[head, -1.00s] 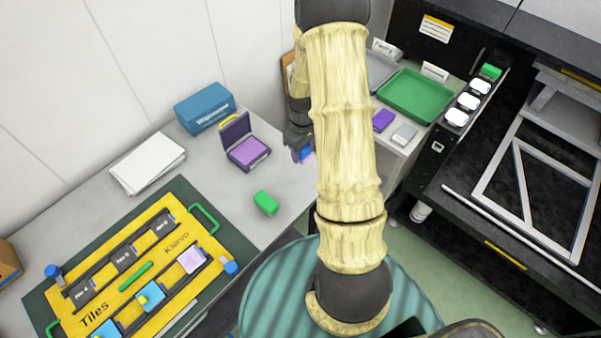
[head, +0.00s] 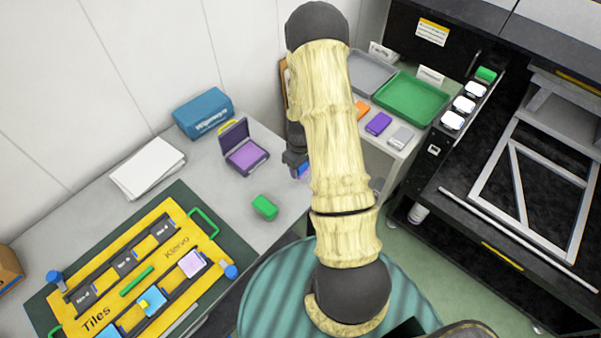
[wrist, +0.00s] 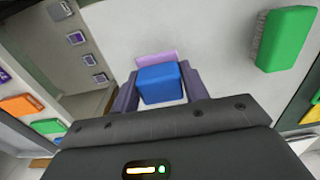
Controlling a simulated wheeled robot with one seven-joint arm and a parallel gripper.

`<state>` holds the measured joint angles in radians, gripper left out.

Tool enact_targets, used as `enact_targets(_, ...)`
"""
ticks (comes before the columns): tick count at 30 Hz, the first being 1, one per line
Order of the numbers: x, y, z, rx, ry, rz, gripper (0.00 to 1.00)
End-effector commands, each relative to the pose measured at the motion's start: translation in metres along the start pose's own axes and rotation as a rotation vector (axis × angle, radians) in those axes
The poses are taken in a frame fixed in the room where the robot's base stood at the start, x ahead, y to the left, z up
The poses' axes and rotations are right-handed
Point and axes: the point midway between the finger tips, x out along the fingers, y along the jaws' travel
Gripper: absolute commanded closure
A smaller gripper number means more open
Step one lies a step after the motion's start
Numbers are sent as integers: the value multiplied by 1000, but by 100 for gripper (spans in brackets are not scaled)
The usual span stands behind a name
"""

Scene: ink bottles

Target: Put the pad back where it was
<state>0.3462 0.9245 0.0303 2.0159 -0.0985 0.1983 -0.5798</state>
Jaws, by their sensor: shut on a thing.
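My gripper (wrist: 155,92) is shut on a blue block (wrist: 162,84) with a lilac strip (wrist: 157,57) beyond it; I cannot tell whether the strip is part of it. In the head view my gripper (head: 296,162) hangs beside the right end of the grey table, partly hidden by my arm, and a little of the blue block (head: 304,171) shows. An open dark case with a purple pad (head: 247,156) lies on the table left of my gripper. A green block (head: 265,207) lies nearer; it also shows in the wrist view (wrist: 285,38).
A yellow tile board (head: 135,280) fills the table's left front. Behind it are white paper (head: 148,167) and a blue box (head: 203,113). Right of my arm, a side surface holds purple (head: 378,123), orange (head: 362,110) and grey (head: 400,137) blocks and a green tray (head: 411,100).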

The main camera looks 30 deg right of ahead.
Motion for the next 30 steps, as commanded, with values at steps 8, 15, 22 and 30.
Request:
enact_targets(8, 31, -1, 1, 0, -3, -2, 77)
enact_targets(15, 39, 0, 0, 0, 0, 0, 77)
enact_targets(22, 43, 0, 1, 0, 0, 0, 77)
enact_targets(30, 42, 0, 1, 0, 0, 0, 34)
